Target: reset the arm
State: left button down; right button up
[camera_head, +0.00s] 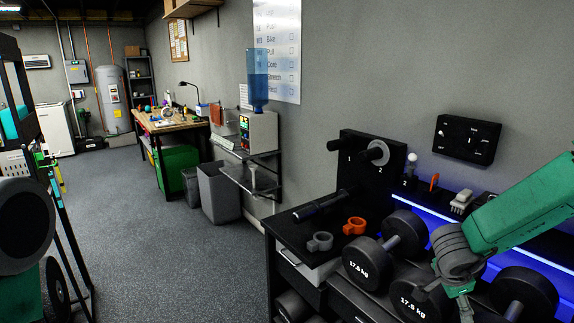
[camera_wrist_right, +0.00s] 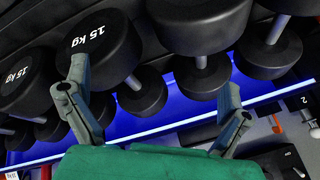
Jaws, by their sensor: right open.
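My right arm (camera_head: 525,207), green with a dark grey wrist, comes in from the right in the head view. It reaches over the dumbbell rack. My right gripper (camera_head: 463,303) hangs downward in front of the dumbbells and is partly cut off by the bottom edge. In the right wrist view the two grey fingers (camera_wrist_right: 154,76) stand wide apart with nothing held between them. Several black dumbbells lie beyond them, including one marked 15 kg (camera_wrist_right: 97,48). I cannot tell whether a finger touches any dumbbell. My left gripper is not in view.
A 17.5 kg dumbbell (camera_head: 366,264) sits beside the arm. The black bench top (camera_head: 290,222) holds an orange collar (camera_head: 355,226) and a grey collar (camera_head: 320,242). A wall shelf (camera_head: 245,180) stands behind. The grey floor (camera_head: 150,240) at left centre is clear.

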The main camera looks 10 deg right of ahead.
jog(key=s+a+f+n+t, duration=0.1)
jog(key=s+a+f+n, duration=0.6)
jog(key=a+f+n, duration=0.15)
jog(key=s+a+f+n+g+y, duration=0.1)
jog(key=s+a+f+n+y, duration=0.2)
jog(key=s, duration=0.5)
jog(key=s+a+f+n+g, duration=0.2)
jog(key=s+n, duration=0.2)
jog(key=s, duration=0.4)
jog(key=s+a+f+n+g+y, duration=0.1)
jog(key=s+a+f+n+y, duration=0.2)
jog(key=s, duration=0.5)
pick_arm(q)
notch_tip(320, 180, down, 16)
jog(key=b, duration=1.5)
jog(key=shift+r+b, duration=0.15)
jog(key=shift+b, duration=0.15)
pick_arm(e)
notch_tip(320, 180, down, 15)
jog(key=n+h, duration=0.1)
jog(key=shift+w, duration=0.25)
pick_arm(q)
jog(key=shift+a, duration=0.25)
pick_arm(e)
jog(key=shift+a, duration=0.3)
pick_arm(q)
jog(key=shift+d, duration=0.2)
pick_arm(e)
jog(key=shift+d, duration=0.2)
